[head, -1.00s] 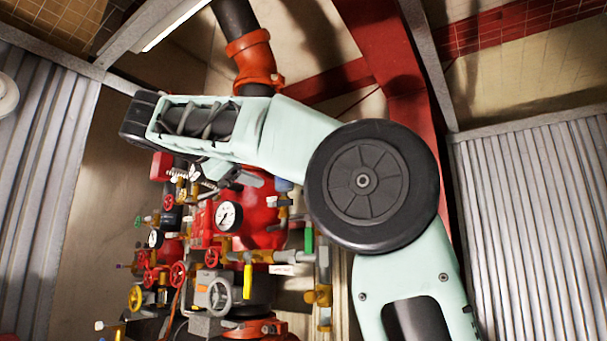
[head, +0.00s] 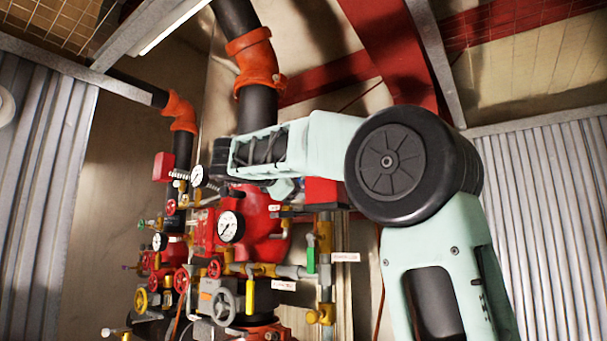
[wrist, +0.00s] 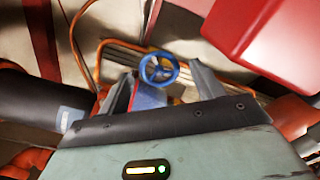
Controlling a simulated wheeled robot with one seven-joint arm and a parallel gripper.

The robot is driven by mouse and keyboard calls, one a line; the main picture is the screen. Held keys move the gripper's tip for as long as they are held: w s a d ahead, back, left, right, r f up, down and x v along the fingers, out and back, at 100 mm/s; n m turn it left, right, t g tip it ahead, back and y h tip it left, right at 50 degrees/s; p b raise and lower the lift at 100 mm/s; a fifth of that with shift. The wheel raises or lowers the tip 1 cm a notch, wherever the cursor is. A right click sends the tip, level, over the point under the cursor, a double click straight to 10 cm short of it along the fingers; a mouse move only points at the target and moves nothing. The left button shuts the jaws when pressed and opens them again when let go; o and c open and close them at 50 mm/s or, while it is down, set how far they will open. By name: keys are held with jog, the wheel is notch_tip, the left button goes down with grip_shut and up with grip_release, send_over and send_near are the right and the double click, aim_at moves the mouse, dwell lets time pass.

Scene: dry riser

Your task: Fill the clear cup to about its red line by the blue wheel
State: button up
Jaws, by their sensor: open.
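The blue wheel (wrist: 158,68) shows in the wrist view, a small spoked handwheel just past my fingertips. A blue part (wrist: 149,97) shows below it, between the fingers. My gripper (wrist: 162,75) is open, with one finger on each side of the line to the wheel. I cannot tell whether a finger touches it. In the head view my arm hides the gripper, and I cannot make out the blue wheel there. I do not see the clear cup or its red line in either view.
A red box (wrist: 275,38) is close at the upper right of the wrist view, and a dark pipe (wrist: 38,108) at its left. In the head view, red valve bodies, a gauge (head: 231,227), a grey wheel (head: 223,307) and a yellow wheel (head: 141,300) crowd below my arm.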

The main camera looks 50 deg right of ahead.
jog(key=shift+w+d+p, duration=0.1)
jog(key=shift+d+p, duration=0.25)
jog(key=shift+d, duration=0.85)
jog(key=c, duration=1)
jog(key=shift+f+m+b, duration=0.25)
jog(key=shift+m+b, duration=0.05)
jog(key=shift+b, duration=0.6)
jog(key=m+b, duration=0.1)
jog(key=b, duration=0.1)
jog(key=shift+f+m+b, duration=0.15)
jog(key=shift+m+b, duration=0.15)
jog(key=shift+b, duration=0.05)
jog(key=shift+m+b, duration=0.7)
jog(key=shift+b, duration=0.35)
jog(key=shift+r+m+b, duration=0.35)
jog(key=shift+m+b, duration=0.05)
jog(key=shift+m, duration=0.1)
